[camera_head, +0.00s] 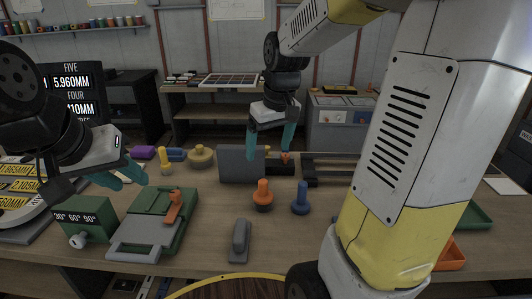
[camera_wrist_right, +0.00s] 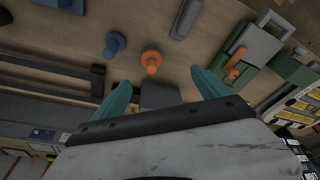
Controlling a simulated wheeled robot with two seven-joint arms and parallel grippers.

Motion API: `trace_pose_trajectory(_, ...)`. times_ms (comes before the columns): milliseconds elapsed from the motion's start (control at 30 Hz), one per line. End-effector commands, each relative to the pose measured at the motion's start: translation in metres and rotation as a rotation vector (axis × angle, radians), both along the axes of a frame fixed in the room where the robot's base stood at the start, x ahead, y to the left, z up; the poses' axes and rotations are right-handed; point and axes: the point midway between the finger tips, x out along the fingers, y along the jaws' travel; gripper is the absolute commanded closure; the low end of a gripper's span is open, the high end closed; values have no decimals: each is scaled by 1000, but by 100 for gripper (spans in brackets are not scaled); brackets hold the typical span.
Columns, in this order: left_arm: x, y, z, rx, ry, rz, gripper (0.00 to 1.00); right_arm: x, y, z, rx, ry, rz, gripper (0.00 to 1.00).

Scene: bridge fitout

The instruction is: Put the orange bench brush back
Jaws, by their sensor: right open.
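An orange knob-handled piece with a round base (camera_head: 263,196) stands upright on the bench and fits the orange bench brush best. It also shows in the right wrist view (camera_wrist_right: 151,61). A blue piece of like shape (camera_head: 300,199) stands just to its right. My left gripper (camera_head: 131,186) is open and empty at the left, above the green case (camera_head: 148,228). Another small orange part (camera_head: 286,157) is partly hidden by a right finger.
An orange lever (camera_head: 173,207) lies on the green case. A grey block with a handle (camera_head: 239,242) lies near the front. A yellow piece (camera_head: 165,161) stands at the back left. A black rack (camera_head: 330,168) and an orange tray (camera_head: 452,256) are at the right.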

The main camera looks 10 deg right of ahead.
Motion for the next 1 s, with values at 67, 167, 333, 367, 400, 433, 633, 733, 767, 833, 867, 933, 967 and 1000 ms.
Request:
trace_pose_trajectory(67, 0, 0, 0, 0, 0, 0, 64, -31, 2, 23, 34, -63, -46, 15)
trace_pose_trajectory(167, 0, 0, 0, 0, 0, 0, 64, -67, 6, 40, 82, -129, -103, 15)
trace_pose_trajectory(333, 0, 0, 0, 0, 0, 0, 64, -117, 11, 53, 157, -219, -178, 15)
trace_pose_trajectory(367, 0, 0, 0, 0, 0, 0, 64, -123, 12, 53, 168, -231, -188, 15)
trace_pose_trajectory(400, 0, 0, 0, 0, 0, 0, 64, -130, 13, 54, 181, -243, -200, 15)
trace_pose_trajectory(433, 0, 0, 0, 0, 0, 0, 64, -134, 14, 54, 190, -251, -206, 15)
trace_pose_trajectory(633, 0, 0, 0, 0, 0, 0, 64, -146, 16, 53, 213, -271, -224, 15)
trace_pose_trajectory(733, 0, 0, 0, 0, 0, 0, 64, -146, 16, 53, 213, -271, -225, 15)
trace_pose_trajectory(767, 0, 0, 0, 0, 0, 0, 64, -145, 16, 53, 213, -271, -224, 15)
trace_pose_trajectory(833, 0, 0, 0, 0, 0, 0, 64, -145, 16, 53, 212, -271, -225, 15)
trace_pose_trajectory(867, 0, 0, 0, 0, 0, 0, 64, -145, 16, 53, 212, -271, -225, 15)
trace_pose_trajectory(933, 0, 0, 0, 0, 0, 0, 64, -145, 16, 53, 212, -271, -225, 15)
trace_pose_trajectory(967, 0, 0, 0, 0, 0, 0, 64, -145, 16, 53, 212, -271, -225, 15)
trace_pose_trajectory(1000, 0, 0, 0, 0, 0, 0, 64, -145, 16, 53, 212, -271, -225, 15)
